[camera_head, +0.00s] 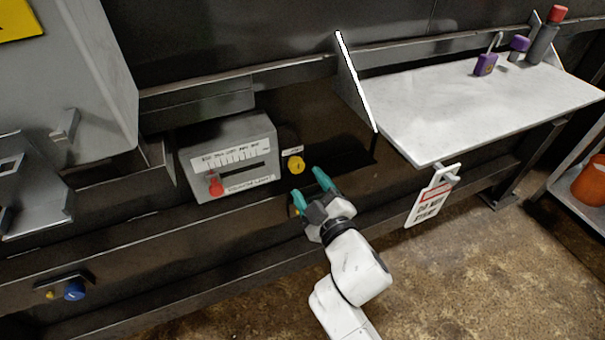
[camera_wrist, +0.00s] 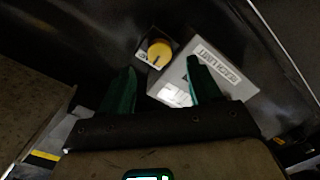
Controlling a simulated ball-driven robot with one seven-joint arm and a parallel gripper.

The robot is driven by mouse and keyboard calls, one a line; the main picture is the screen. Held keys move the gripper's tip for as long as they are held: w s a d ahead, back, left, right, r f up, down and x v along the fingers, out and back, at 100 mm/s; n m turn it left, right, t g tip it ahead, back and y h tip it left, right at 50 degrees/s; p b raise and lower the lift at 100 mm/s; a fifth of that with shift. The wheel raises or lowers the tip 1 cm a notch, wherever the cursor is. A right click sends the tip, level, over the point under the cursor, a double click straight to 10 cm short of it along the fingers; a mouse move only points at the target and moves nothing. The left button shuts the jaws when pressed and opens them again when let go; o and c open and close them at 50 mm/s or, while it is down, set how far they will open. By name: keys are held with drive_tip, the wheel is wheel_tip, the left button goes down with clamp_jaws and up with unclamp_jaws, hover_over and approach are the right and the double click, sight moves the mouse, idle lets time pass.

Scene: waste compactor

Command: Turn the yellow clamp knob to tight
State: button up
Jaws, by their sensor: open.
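The yellow clamp knob (camera_head: 296,165) is a round knob on the dark machine front, just right of a grey box with a scale. In the wrist view the yellow knob (camera_wrist: 160,53) shows beyond and between my two fingers, with a dark mark on its face. My gripper (camera_head: 310,187) has teal fingers and is open, just below and to the right of the knob in the head view. The fingers (camera_wrist: 158,85) look apart from the knob, with nothing between them. The knob's exact setting is too small to read.
The grey box (camera_head: 230,150) carries a red knob (camera_head: 216,188) on a slot. A white shelf (camera_head: 450,100) with purple padlocks stands right, and a white tag (camera_head: 432,200) hangs below it. A blue knob (camera_head: 74,290) sits lower left. An orange container (camera_head: 591,182) is far right.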

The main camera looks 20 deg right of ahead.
drive_tip(key=shift+s+r, duration=0.1)
drive_tip(key=shift+s, duration=2.2)
